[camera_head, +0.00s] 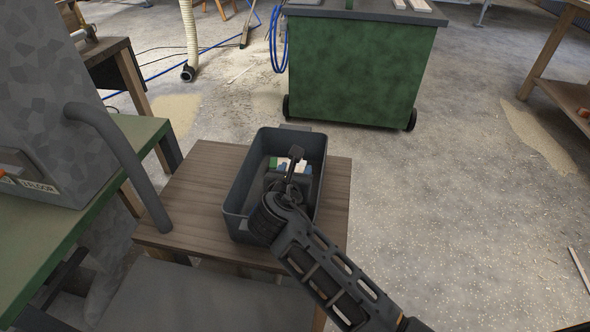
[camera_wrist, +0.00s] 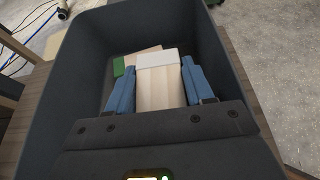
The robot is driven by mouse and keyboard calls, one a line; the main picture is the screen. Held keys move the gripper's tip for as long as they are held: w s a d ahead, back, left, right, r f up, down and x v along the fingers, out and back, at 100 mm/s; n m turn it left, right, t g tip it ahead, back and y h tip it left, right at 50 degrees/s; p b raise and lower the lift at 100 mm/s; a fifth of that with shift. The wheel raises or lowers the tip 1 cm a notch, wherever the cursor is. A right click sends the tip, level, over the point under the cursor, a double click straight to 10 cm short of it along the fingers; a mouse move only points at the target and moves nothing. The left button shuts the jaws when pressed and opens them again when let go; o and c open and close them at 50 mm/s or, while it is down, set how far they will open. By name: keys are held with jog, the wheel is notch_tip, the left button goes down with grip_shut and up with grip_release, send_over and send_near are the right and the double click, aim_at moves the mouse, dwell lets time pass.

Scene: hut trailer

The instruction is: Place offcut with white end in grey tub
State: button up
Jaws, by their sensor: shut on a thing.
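The offcut with the white end (camera_wrist: 158,88) is a pale wooden block whose white end points away from my wrist. My gripper (camera_wrist: 158,82) is shut on it, with a blue finger pad on each side. The offcut is inside the walls of the grey tub (camera_wrist: 75,62); I cannot tell if it touches the floor of the tub. In the head view the grey tub (camera_head: 240,180) stands on a small brown table, and my gripper (camera_head: 290,166) reaches down into it. My arm hides part of the tub and most of the offcut there.
Another pale wood piece and a piece with a green end (camera_wrist: 119,67) lie in the tub beyond the offcut. The brown table (camera_head: 185,200) has bare room left of the tub. A green bench (camera_head: 35,250) with a grey machine stands at left. A green wheeled cabinet (camera_head: 355,75) stands behind.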

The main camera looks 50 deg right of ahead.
jog(key=shift+f, duration=0.15)
jog(key=o, duration=1)
jog(key=shift+o, duration=0.2)
jog(key=shift+r, duration=0.5)
jog(key=p+v, duration=0.1)
jog(key=v, duration=1.1)
jog(key=shift+p, duration=0.35)
